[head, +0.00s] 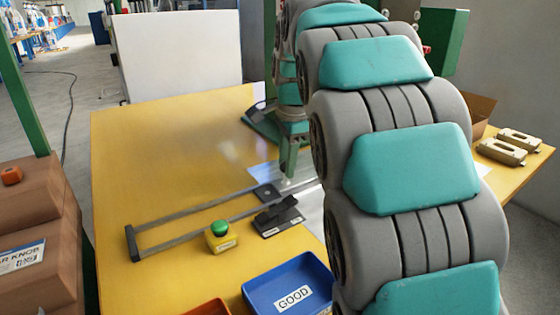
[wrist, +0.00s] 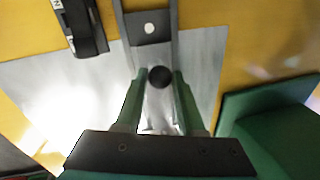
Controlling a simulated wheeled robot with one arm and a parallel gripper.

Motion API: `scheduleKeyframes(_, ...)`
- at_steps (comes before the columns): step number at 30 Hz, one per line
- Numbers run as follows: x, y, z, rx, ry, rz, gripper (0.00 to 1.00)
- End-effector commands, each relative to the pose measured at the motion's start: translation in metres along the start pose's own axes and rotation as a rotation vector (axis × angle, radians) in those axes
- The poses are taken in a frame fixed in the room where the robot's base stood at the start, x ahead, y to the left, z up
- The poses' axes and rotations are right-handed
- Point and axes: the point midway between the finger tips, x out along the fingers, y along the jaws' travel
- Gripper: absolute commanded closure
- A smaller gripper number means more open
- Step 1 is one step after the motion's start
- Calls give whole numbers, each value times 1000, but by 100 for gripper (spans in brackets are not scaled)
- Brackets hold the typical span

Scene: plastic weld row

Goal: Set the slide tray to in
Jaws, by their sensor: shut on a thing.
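The slide tray (head: 267,192) is a dark plate with a light round spot, set between two long grey rails (head: 190,228) on the yellow table. In the wrist view the tray's dark plate (wrist: 149,28) lies ahead of my fingers, between the rails. My gripper (head: 288,176) points down at the right part of the rails, partly hidden by my arm in the head view. In the wrist view my gripper (wrist: 160,80) has its green fingers on either side of a round black knob (wrist: 160,77), shut on it. The rails' right end is hidden behind my arm.
A black clamp-like fixture (head: 278,216) stands beside the rails; it also shows in the wrist view (wrist: 80,25). A yellow box with a green button (head: 221,236) is near the front. A blue GOOD tray (head: 287,285) lies at the front edge. The table's left area is clear.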

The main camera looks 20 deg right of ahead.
Motion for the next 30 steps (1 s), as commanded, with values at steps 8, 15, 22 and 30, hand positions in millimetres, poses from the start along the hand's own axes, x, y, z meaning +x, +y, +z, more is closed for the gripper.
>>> scheduleKeyframes(8,-1,-2,-3,2,7,-6,40)
scheduleKeyframes(15,-1,-1,-2,2,5,-4,33)
scheduleKeyframes(22,-9,-1,-2,2,5,-4,33)
scheduleKeyframes(30,-47,-2,-2,1,7,-9,33)
